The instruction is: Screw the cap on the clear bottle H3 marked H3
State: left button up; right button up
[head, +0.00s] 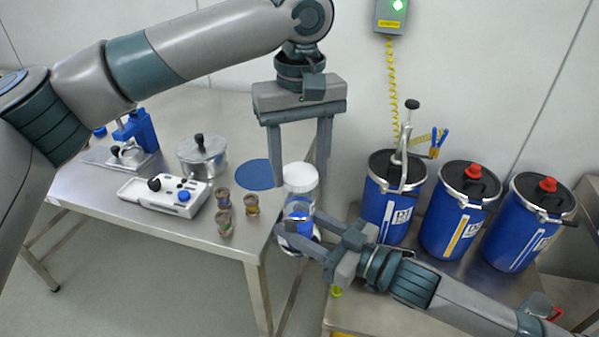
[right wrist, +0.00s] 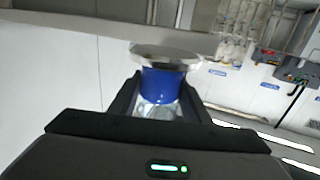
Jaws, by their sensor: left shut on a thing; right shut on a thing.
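The clear bottle (head: 299,211) with blue contents stands upright near the table's right corner in the head view. Its blue part also shows in the right wrist view (right wrist: 160,86). No H3 mark is readable. The white cap (head: 300,177) sits at the bottle's top; whether it is threaded on cannot be told. My left gripper (head: 300,182) comes from above, shut on the cap with a finger on each side. My right gripper (head: 288,230) comes from the lower right, shut on the bottle's lower body and partly hiding it. It also shows in the right wrist view (right wrist: 160,95).
The table (head: 185,228) carries a blue round mat (head: 260,174), small jars (head: 223,198), a white device (head: 165,192) and a metal pot (head: 202,155). Blue drums (head: 458,212) stand close on the right.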

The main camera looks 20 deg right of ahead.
pick_arm(q)
jog(key=shift+f, duration=0.1)
jog(key=shift+f, duration=0.8)
jog(key=shift+f, duration=0.55)
dwell(0.7)
